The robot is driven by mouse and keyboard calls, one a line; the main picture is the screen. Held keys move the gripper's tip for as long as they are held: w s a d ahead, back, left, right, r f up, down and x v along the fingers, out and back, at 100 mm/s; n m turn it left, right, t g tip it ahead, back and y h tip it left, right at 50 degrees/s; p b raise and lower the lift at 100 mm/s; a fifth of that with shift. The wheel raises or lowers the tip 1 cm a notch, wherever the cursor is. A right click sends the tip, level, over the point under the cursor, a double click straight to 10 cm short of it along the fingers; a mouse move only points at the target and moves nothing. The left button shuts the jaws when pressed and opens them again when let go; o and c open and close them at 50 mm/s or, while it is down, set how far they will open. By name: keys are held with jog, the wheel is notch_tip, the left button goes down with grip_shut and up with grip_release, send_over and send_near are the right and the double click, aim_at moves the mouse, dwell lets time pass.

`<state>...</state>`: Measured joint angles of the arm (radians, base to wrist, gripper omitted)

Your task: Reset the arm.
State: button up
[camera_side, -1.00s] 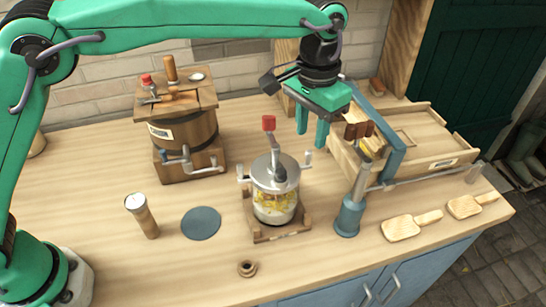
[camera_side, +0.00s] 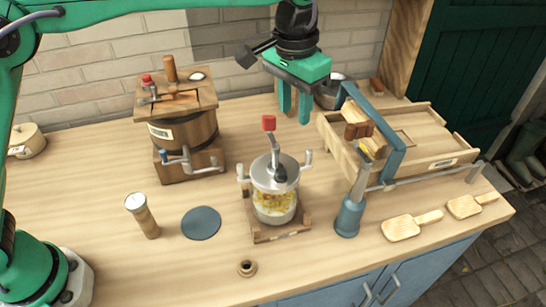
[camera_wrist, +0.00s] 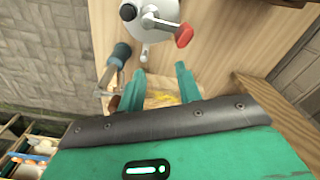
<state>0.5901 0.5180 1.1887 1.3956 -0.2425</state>
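My gripper (camera_side: 294,105) is green and hangs fingers down above the back of the bench, behind the glass churn. Its two fingers are apart with nothing between them in the side view. In the wrist view the gripper (camera_wrist: 159,82) also shows two spread fingers, with a yellowish patch (camera_wrist: 160,99) seen beyond them. The glass churn (camera_side: 274,198) with a red-knobbed crank stands upright in a wooden cradle, in front of my gripper and apart from it.
A wooden barrel churn (camera_side: 183,130) stands at the back left. A wooden tray (camera_side: 440,158) with a blue frame (camera_side: 392,160) is at the right, close to my gripper. A metal bowl (camera_side: 331,94) sits behind. Two wooden paddles (camera_side: 402,227) lie front right. A blue disc (camera_side: 201,223) lies front left.

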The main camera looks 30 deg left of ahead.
jog(key=s+a+r+n+t, duration=0.1)
jog(key=s+a+r, duration=0.25)
jog(key=a, duration=0.55)
jog(key=s+a+r+n+t, duration=0.1)
jog(key=s+a+r, duration=0.3)
jog(key=a, duration=0.6)
jog(key=s+a+f+n+t, duration=0.1)
jog(key=s+a+f, duration=0.3)
jog(key=s, duration=0.3)
jog(key=s+a+f+n+t, duration=0.1)
jog(key=s+a+f+t, duration=0.1)
jog(key=s+a+f, duration=0.2)
jog(key=s+a, duration=0.3)
jog(key=s, duration=0.1)
